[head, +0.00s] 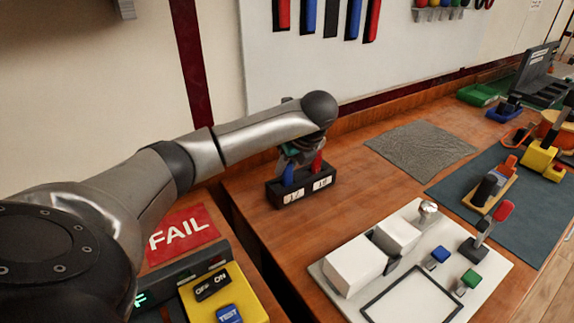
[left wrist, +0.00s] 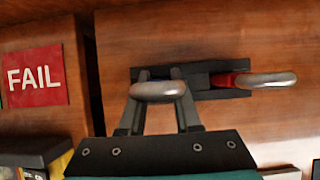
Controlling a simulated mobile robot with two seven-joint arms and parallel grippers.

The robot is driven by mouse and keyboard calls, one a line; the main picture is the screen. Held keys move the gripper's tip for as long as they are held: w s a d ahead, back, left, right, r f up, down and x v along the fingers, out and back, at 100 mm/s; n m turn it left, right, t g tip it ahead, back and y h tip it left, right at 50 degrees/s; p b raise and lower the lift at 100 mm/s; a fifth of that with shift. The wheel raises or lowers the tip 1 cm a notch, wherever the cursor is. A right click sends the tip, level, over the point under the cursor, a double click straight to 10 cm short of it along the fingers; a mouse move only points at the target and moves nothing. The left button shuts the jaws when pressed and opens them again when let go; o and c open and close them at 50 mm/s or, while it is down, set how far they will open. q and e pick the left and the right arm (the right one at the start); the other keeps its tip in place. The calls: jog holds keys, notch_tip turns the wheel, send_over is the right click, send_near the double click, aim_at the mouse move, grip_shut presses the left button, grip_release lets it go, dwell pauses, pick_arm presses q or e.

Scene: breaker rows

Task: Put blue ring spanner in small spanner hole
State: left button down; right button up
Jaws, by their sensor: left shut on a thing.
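A black spanner holder (head: 275,194) with two white number labels stands on the wooden bench. It shows from above in the left wrist view (left wrist: 222,94). The blue ring spanner (head: 288,176) is at its left slot, with its metal ring (left wrist: 158,91) between my left gripper's fingers. My left gripper (left wrist: 157,105) is shut on it from above; in the head view my arm partly covers this gripper (head: 292,151). A red spanner (head: 318,164) stands in the right slot, its ring (left wrist: 268,80) to the right. I cannot tell how deep the blue spanner sits.
A white board (head: 408,311) with white blocks and small switches lies in front right. A grey mat (head: 420,148) lies behind it. A yellow test box (head: 250,300) and a red FAIL sign (head: 182,234) are at front left. Bare bench surrounds the holder.

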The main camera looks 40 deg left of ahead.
pick_arm(q)
jog(key=shift+f+b, duration=0.45)
jog(key=shift+f, duration=0.15)
jog(key=c, duration=0.5)
grip_release()
jog(key=p+v, duration=0.1)
jog(key=v, duration=0.6)
jog(key=shift+w, duration=0.1)
jog(key=p, duration=0.5)
send_near(290, 164)
jog(key=shift+v, duration=1.4)
